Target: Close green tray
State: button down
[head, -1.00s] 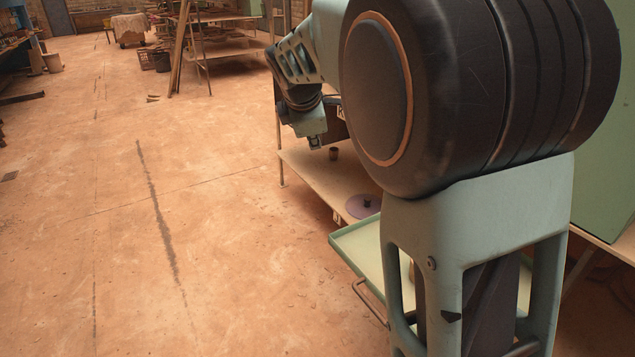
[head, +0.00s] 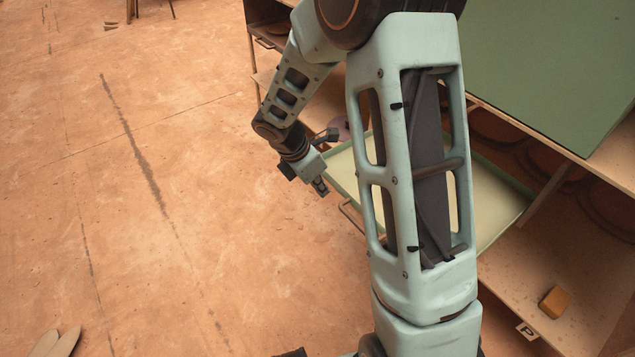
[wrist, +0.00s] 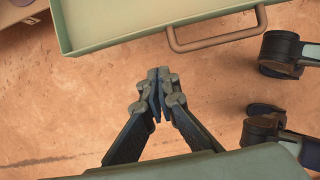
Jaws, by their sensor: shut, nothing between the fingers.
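The green tray (head: 505,203) has a pale inside and a raised green rim. It sticks out from the bench on the right, partly hidden behind my arm. Its bar handle (head: 348,217) is on the floor-side front edge; in the wrist view the handle (wrist: 215,43) shows in full along the tray's front wall (wrist: 110,42). My gripper (head: 321,187) is shut and empty, just outside the tray's front edge near its far corner. In the wrist view the closed fingertips (wrist: 158,74) point toward the front wall, left of the handle, with floor visible between.
A green cabinet (head: 560,65) stands on the bench above the tray. An orange-brown block (head: 555,301) lies on the lower shelf near a "P" label (head: 527,332). A purple disc (head: 344,131) lies beyond the tray. Open floor (head: 170,230) fills the left.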

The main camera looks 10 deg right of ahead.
aim_at(338, 187)
jog(key=shift+w+d+f+b, duration=0.3)
jog(key=shift+d+f, duration=0.3)
jog(key=shift+d, duration=0.25)
jog(key=shift+w+d+f+b, duration=0.15)
jog(key=shift+w+d+f, duration=0.3)
jog(key=shift+d+f, duration=0.3)
jog(key=shift+w+d+f+b, duration=0.3)
jog(key=shift+d+f, duration=0.2)
jog(key=shift+d, duration=0.45)
jog(key=shift+d, duration=0.1)
